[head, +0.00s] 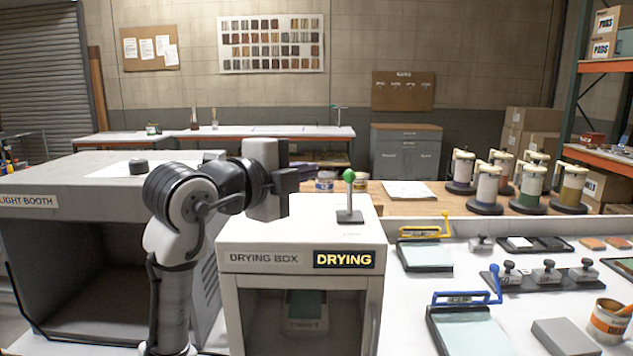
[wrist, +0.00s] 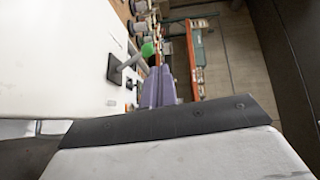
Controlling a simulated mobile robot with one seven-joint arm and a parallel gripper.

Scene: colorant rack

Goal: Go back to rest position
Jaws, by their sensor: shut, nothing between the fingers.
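My gripper (head: 318,165) is raised above the bench, behind and to the left of the drying box's green-knobbed lever in the head view. In the wrist view my gripper's purple fingers (wrist: 158,88) lie side by side, shut and empty. My arm rises between the light booth (head: 28,201) and the drying box (head: 302,260). The green-knobbed lever (head: 349,178) stands upright on top of the drying box. It also shows in the wrist view (wrist: 147,50), close to the fingers, with no clear contact.
The drying box's lit sign reads DRYING. Several colorant canisters (head: 488,185) stand behind on a wooden counter.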

